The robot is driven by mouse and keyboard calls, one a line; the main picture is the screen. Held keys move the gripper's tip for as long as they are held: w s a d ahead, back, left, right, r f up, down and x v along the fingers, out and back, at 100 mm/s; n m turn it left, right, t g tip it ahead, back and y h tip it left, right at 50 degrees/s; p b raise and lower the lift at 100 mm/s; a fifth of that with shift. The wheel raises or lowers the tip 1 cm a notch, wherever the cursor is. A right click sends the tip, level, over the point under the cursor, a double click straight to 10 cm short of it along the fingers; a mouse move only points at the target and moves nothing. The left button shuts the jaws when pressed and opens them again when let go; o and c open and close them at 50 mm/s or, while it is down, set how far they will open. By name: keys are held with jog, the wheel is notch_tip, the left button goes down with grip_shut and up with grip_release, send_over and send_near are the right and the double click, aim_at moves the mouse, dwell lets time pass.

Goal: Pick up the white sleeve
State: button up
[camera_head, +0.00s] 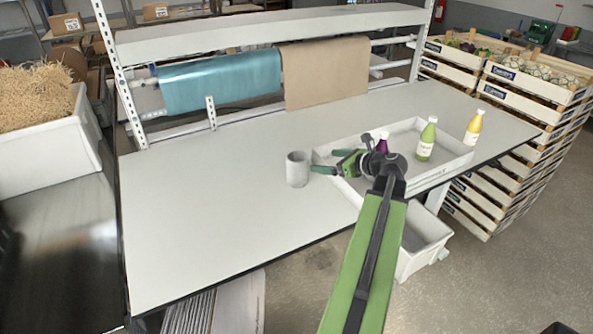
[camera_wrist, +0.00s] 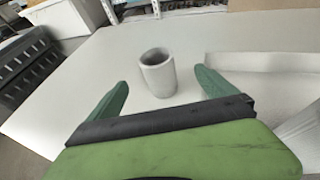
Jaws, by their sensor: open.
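The white sleeve (camera_head: 297,169) is a short, pale, hollow cylinder standing upright on the white table, left of the tray. In the wrist view the sleeve (camera_wrist: 157,73) stands ahead of my gripper, its open top showing, roughly midway between the two fingers. My gripper (camera_head: 322,162) is just right of the sleeve in the head view, with its green fingers pointing left toward it. In the wrist view my gripper (camera_wrist: 160,92) is open, with its fingers wide apart and nothing held. The sleeve appears to stand beyond the fingertips.
A shallow white tray (camera_head: 455,164) lies right of the sleeve. A green bottle (camera_head: 427,139), a yellow bottle (camera_head: 473,127) and a purple bottle (camera_head: 382,143), partly hidden by my arm, stand there. Teal and brown rolls hang behind. The table's left side (camera_head: 200,220) is clear.

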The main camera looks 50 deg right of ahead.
jog(key=b, duration=0.2)
send_near(298, 160)
jog(key=w+a+r, duration=0.1)
jog(key=a, duration=0.1)
jog(key=b+x, duration=0.1)
jog(key=x, duration=0.3)
jog(key=b+x, duration=0.1)
jog(key=x, duration=0.1)
jog(key=shift+w+a+r+b, duration=0.1)
jog(key=shift+a+r+b, duration=0.05)
jog(key=shift+a+b, duration=0.2)
jog(key=c, duration=0.9)
